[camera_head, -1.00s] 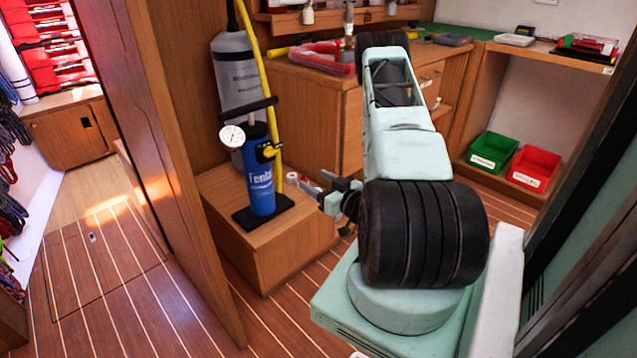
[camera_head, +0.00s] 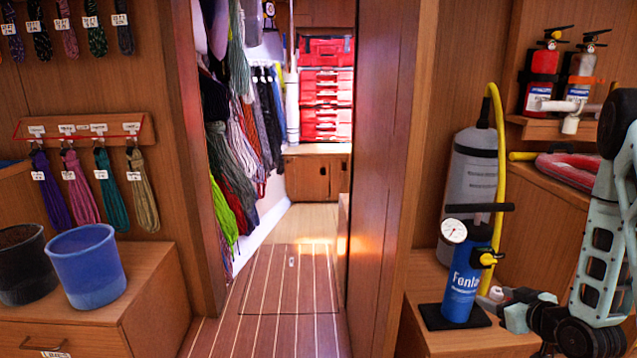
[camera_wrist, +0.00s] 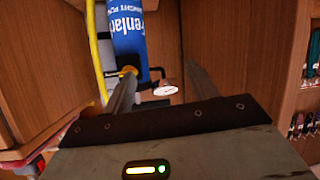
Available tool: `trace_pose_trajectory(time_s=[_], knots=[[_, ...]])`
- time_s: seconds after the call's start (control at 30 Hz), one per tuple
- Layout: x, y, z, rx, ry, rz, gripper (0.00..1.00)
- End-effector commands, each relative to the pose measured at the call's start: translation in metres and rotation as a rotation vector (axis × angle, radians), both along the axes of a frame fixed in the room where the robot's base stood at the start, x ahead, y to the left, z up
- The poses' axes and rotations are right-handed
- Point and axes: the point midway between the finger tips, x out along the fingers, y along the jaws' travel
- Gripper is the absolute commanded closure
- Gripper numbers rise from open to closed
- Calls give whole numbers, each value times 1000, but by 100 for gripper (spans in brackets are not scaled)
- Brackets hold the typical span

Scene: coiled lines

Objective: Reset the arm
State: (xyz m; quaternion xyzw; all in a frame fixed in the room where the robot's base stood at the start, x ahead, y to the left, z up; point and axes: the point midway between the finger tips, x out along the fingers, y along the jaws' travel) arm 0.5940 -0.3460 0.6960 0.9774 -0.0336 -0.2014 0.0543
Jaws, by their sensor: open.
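My arm (camera_head: 600,250) is folded at the right edge of the head view, beside a blue hand pump (camera_head: 466,280). In the wrist view, the two fingers of my gripper (camera_wrist: 163,88) stand apart with nothing held between them. The blue pump (camera_wrist: 128,30) appears upside down beyond the fingers, with its round white gauge (camera_wrist: 165,90) seen between them. In the head view my gripper's fingertips are hard to make out near the pump's base; I cannot tell whether they touch it.
A wooden partition (camera_head: 380,180) stands left of the pump. A grey cylinder (camera_head: 470,180) with a yellow hose stands behind it. A passage with open floor (camera_head: 285,290) lies in the middle. A blue bucket (camera_head: 87,270) sits on a left cabinet under hanging cords.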

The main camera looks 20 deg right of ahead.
Motion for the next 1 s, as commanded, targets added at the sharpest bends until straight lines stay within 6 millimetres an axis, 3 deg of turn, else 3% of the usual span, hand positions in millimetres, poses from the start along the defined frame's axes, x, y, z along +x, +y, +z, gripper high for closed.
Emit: trace_pose_trajectory(time_s=[0.03, 0.13, 0.37, 0.57, 0.8, 0.9, 1.0], knots=[[13, 11, 9, -21, 62, 24, 42], [26, 30, 19, -38, 202, 32, 42], [26, 90, 55, -30, 484, 8, 42], [-8, 156, 93, 34, 700, -18, 42], [-75, 233, 134, 135, 932, -3, 42], [-91, 288, 135, 60, 989, 153, 42], [-115, 329, 139, -6, 1034, 278, 42]])
